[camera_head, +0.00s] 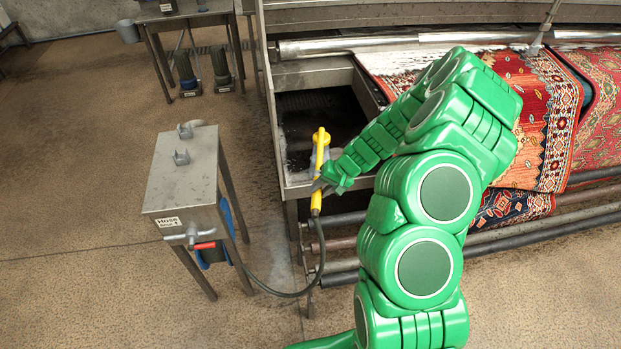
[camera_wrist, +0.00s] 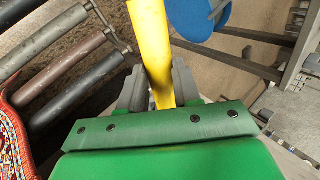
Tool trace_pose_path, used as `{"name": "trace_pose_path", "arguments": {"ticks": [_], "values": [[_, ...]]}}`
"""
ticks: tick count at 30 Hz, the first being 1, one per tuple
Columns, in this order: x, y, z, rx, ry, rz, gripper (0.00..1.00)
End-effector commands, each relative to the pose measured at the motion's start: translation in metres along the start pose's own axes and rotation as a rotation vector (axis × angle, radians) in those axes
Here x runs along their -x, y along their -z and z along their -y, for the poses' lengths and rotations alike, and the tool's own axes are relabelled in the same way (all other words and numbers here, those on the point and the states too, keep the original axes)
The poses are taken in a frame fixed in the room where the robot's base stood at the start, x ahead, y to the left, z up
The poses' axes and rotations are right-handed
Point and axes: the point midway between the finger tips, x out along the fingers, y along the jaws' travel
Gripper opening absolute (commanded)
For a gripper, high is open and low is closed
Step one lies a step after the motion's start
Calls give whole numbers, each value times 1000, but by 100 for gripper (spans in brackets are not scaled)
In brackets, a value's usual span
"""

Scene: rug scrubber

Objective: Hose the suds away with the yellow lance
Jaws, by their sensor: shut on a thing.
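The yellow lance (camera_head: 319,170) stands roughly upright in my gripper (camera_head: 323,184), near the left end of the steel washing machine. A dark hose (camera_head: 290,293) runs from its lower end down toward the hose stand. The wrist view shows the lance (camera_wrist: 151,45) between the grey jaws of my gripper (camera_wrist: 156,92), which is shut on it. White suds (camera_head: 420,57) lie along the upper edge of the red patterned rug (camera_head: 532,100). My green arm covers part of the rug's left side.
The steel hose stand (camera_head: 180,178) with two empty hooks on top and a red-handled valve (camera_head: 204,246) is left of the lance. Rollers (camera_head: 560,228) run below the rug. A dark open trough (camera_head: 318,112) lies behind the lance.

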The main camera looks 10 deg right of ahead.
Motion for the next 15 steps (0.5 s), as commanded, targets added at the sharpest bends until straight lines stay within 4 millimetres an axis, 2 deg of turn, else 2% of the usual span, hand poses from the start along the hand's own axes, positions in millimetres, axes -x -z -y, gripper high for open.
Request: {"name": "trace_pose_path", "arguments": {"ticks": [6,15], "values": [[13,-24,-12,7,6,-7,0],[16,-32,-15,12,8,-8,0]]}}
